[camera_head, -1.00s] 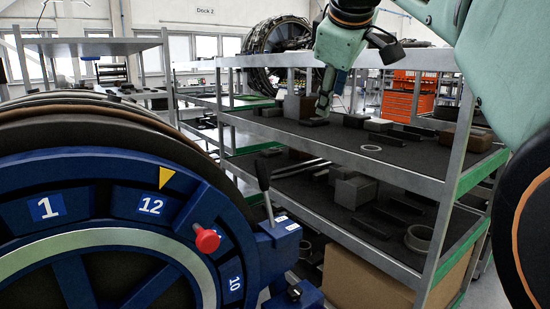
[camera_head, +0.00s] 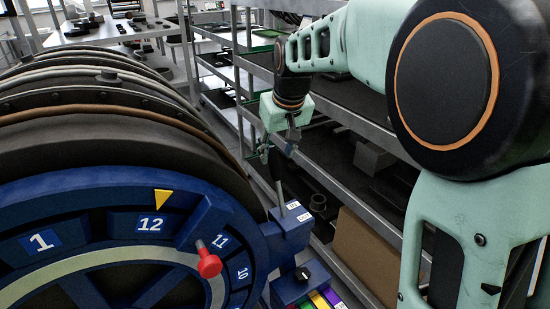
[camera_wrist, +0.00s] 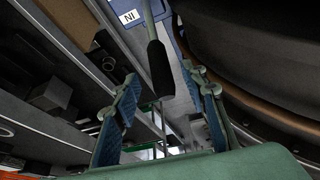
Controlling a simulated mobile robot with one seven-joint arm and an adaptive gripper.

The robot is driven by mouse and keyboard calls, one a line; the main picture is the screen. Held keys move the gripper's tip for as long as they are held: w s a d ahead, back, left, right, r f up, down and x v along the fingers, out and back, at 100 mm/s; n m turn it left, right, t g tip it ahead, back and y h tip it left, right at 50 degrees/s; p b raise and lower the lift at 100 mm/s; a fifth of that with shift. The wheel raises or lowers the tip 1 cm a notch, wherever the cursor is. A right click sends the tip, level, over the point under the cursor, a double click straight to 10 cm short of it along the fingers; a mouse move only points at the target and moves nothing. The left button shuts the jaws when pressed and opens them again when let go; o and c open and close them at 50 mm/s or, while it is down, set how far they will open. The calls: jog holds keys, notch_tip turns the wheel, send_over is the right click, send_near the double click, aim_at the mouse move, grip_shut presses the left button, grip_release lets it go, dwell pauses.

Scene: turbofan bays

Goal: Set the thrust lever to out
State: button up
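The thrust lever (camera_head: 275,167) has a black grip on a thin metal shaft. It rises from a blue block (camera_head: 285,232) on the right side of the blue ring. In the wrist view the lever's black grip (camera_wrist: 160,67) points toward my gripper, with a white "IN" label (camera_wrist: 128,16) beyond it. My gripper (camera_head: 278,149) is around the top of the lever in the head view. In the wrist view my gripper (camera_wrist: 160,76) has its blue-padded fingers wide apart on either side of the grip, with gaps showing on both sides.
The blue ring (camera_head: 90,195) carries numbered plates, a yellow pointer (camera_head: 162,200) and a red knob (camera_head: 209,265). A black dial (camera_head: 302,274) sits below the lever block. Metal shelving (camera_head: 350,120) with parts and a cardboard box (camera_head: 365,255) stands close to the right.

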aim_at(275, 161)
jog(key=x, duration=0.7)
jog(key=shift+w+f+p, duration=0.1)
jog(key=shift+p, duration=0.25)
grip_shut()
